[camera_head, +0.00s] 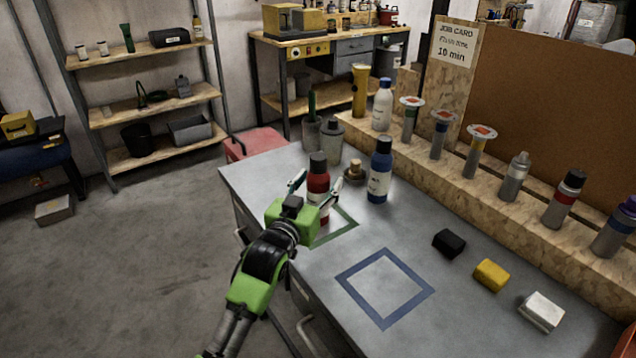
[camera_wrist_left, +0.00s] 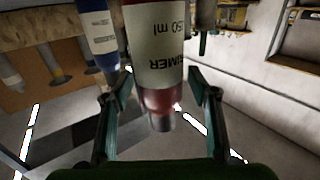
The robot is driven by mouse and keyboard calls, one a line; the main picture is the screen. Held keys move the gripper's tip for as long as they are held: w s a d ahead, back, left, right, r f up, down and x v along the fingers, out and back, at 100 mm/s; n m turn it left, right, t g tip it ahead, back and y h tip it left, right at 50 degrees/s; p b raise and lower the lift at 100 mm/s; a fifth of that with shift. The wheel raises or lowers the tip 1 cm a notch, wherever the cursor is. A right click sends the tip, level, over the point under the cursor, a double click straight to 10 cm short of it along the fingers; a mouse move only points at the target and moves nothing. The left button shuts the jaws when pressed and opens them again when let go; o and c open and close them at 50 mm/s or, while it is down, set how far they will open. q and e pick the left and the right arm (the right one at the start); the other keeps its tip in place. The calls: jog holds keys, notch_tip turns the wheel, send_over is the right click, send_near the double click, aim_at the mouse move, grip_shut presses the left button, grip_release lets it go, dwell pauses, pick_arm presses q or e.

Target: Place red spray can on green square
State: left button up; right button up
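The red spray can (camera_head: 318,185), with a black cap and pale label, stands upright on the grey workbench. It also shows in the left wrist view (camera_wrist_left: 155,45). My left gripper (camera_head: 318,183) is open, with one finger on each side of the can and gaps beside it. In the left wrist view the fingers (camera_wrist_left: 160,82) straddle the can. The green square outline (camera_head: 343,229) is on the bench at the can's base, partly hidden by my gripper, so I cannot tell whether the whole base is inside it. My right gripper is not in view.
A blue bottle (camera_head: 380,172) stands right of the red can, with a small brown object (camera_head: 355,171) behind. An empty blue square (camera_head: 385,289) is nearer. Black (camera_head: 448,242), yellow (camera_head: 490,275) and white (camera_head: 541,312) blocks lie right. A wooden ledge (camera_head: 440,165) carries several cans.

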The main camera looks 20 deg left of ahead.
pick_arm(q)
jog(key=shift+s+r, duration=0.1)
jog(key=s, duration=1.1)
jog(key=shift+s+a+b, duration=0.4)
jog(key=shift+a, duration=0.05)
dwell(0.6)
